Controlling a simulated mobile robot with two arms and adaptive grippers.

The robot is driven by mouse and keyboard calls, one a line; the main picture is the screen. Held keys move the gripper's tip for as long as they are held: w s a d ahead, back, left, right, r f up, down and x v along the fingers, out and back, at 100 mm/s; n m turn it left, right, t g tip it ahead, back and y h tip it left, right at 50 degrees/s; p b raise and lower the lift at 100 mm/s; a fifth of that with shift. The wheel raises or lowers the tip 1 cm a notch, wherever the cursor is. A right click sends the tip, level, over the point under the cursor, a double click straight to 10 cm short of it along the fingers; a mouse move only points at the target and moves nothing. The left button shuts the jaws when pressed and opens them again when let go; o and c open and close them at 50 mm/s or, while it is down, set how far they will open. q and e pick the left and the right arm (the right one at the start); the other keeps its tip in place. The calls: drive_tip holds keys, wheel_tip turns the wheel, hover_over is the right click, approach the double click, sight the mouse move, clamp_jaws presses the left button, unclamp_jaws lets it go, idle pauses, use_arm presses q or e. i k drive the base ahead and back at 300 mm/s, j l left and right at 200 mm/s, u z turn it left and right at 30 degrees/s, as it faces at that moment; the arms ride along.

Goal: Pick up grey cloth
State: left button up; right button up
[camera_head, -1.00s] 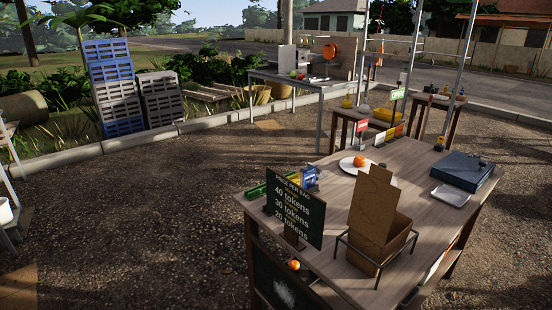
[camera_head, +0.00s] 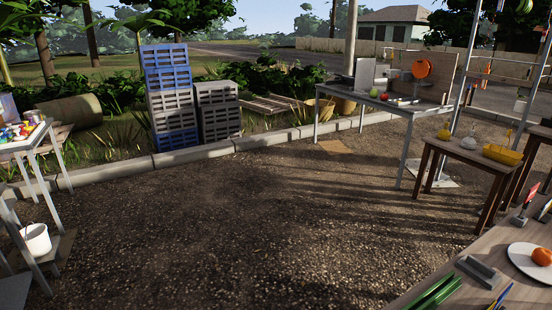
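I cannot make out a grey cloth in the head view. Neither of my grippers is in view. A small grey block-like thing (camera_head: 478,271) lies on the near wooden table (camera_head: 447,262) at the lower right, but it looks rigid rather than like cloth.
A metal table (camera_head: 345,100) stands at the back right, with a wooden side table (camera_head: 470,154) nearer. Stacked crates (camera_head: 170,105) stand behind the curb. A paint-covered table (camera_head: 40,140) and a white bucket (camera_head: 36,240) are at the left. The gravel between is clear.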

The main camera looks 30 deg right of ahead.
sight(478, 271)
drive_tip(key=i+z, duration=0.35)
drive_tip(key=i+j+z, duration=0.15)
drive_tip(key=i+z, duration=0.2)
drive_tip(key=i+j+z, duration=0.3)
drive_tip(key=i+z, duration=0.15)
drive_tip(key=z, duration=0.3)
drive_tip(key=i+j+z, duration=0.1)
drive_tip(key=z, duration=0.3)
drive_tip(key=i+j+z, duration=0.1)
drive_tip(key=z, duration=0.35)
drive_tip(key=i+j+z, duration=0.2)
drive_tip(key=z, duration=0.25)
drive_tip(key=i+j+z, duration=0.1)
drive_tip(key=z, duration=0.3)
drive_tip(key=j, duration=0.1)
